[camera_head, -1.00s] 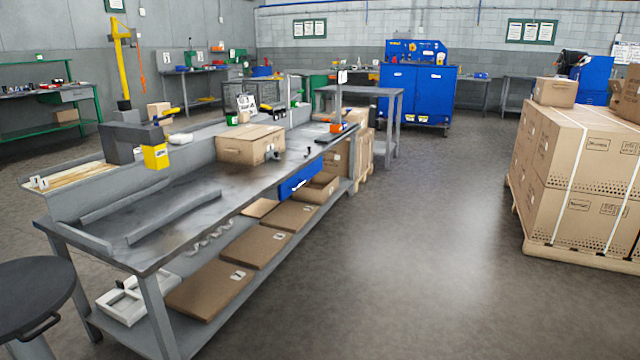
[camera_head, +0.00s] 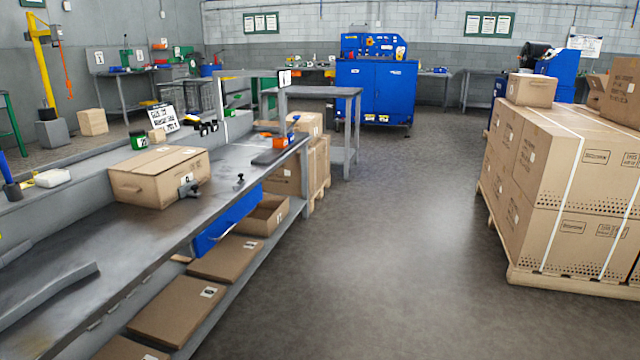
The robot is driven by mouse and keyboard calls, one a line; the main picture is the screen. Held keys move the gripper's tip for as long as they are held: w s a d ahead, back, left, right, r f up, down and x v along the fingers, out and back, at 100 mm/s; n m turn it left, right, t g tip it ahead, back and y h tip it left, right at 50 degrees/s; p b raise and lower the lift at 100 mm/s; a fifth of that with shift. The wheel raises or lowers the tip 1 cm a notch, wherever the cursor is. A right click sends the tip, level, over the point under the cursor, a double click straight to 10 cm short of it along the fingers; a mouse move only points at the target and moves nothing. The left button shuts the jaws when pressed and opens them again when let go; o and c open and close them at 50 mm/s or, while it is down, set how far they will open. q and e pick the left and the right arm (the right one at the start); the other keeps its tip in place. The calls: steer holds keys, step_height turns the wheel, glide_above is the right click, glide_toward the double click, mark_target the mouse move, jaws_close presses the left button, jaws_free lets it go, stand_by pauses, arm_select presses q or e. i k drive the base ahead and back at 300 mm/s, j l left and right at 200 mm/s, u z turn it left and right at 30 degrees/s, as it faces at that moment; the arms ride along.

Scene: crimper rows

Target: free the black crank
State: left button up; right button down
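A small black upright part (camera_head: 240,179) stands on the workbench near its front edge. A dark grey part (camera_head: 189,188) sits at the front of a closed cardboard box (camera_head: 160,176) on the same grey workbench (camera_head: 130,235). Either may be the black crank; both are too small to tell. Neither of my grippers is in view.
Several cardboard boxes on a pallet (camera_head: 560,190) stand on the right. A blue machine cabinet (camera_head: 375,92) stands at the back. A blue drawer (camera_head: 228,220) hangs under the bench. The grey floor (camera_head: 370,230) between bench and pallet is clear.

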mark_target(235, 187)
steer(key=i, duration=1.7)
steer(key=i+u, duration=0.3)
steer(key=i, duration=0.15)
steer(key=i+l+u, duration=0.55)
steer(key=i, duration=0.25)
